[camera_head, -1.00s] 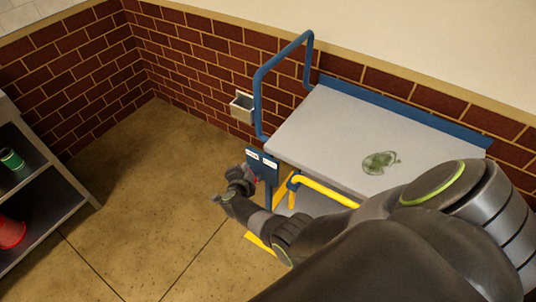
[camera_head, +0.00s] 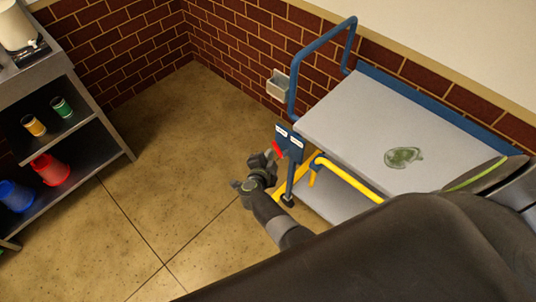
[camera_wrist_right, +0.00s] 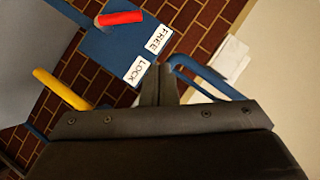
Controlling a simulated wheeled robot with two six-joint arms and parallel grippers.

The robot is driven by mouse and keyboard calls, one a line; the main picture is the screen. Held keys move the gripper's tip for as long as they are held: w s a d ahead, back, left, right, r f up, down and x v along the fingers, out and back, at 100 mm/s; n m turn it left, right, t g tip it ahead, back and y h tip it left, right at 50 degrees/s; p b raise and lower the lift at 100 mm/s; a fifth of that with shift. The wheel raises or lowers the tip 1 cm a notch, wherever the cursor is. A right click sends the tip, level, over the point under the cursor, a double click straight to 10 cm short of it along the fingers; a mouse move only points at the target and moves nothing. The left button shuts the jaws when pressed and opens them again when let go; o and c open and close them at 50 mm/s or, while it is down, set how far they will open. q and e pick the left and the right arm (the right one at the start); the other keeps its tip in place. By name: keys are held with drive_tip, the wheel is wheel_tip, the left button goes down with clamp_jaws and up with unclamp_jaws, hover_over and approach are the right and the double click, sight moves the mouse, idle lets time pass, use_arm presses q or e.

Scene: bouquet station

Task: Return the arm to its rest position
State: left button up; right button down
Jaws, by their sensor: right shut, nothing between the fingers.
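My right gripper (camera_head: 266,164) is shut and empty in the middle of the head view, just left of a blue panel (camera_head: 289,143) on the cart. In the right wrist view its closed fingers (camera_wrist_right: 158,85) point at the panel's edge and hold nothing. The panel carries a red lever (camera_head: 278,150) and two white labels. In the right wrist view the red lever (camera_wrist_right: 120,18) lies nearer the FREE label (camera_wrist_right: 157,40) than the LOCK label (camera_wrist_right: 136,70). The fingers appear apart from the lever. My left gripper is out of view.
The cart's grey top (camera_head: 370,120) bears a green patch (camera_head: 403,157). It has a blue handle (camera_head: 318,55) and a yellow bar (camera_head: 348,179). A shelf (camera_head: 95,140) at left holds a red bucket (camera_head: 50,170) and a blue bucket (camera_head: 15,196). Open floor (camera_head: 150,200) lies between.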

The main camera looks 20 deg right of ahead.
drive_tip(key=shift+s+a+r, duration=0.2)
drive_tip(key=shift+s+a, duration=0.1)
idle(0.4)
drive_tip(key=s+d+f+n+g+y, duration=0.15)
drive_tip(key=s+f+n+y, duration=0.55)
drive_tip(key=s+f+n, duration=0.85)
drive_tip(key=s+d+f+n+g, duration=0.1)
drive_tip(key=s+d+f+g, duration=0.1)
drive_tip(key=s, duration=0.8)
drive_tip(key=s+d+f+n+g, duration=0.1)
drive_tip(key=s+f, duration=0.4)
drive_tip(key=s, duration=0.5)
drive_tip(key=s+d+f+n+g, duration=0.1)
drive_tip(key=s+d+f+g, duration=0.3)
drive_tip(key=s, duration=0.6)
drive_tip(key=shift+s+f+g+y, duration=0.2)
drive_tip(key=shift+g+y, duration=0.1)
drive_tip(key=shift+g, duration=0.25)
drive_tip(key=shift+s, duration=0.1)
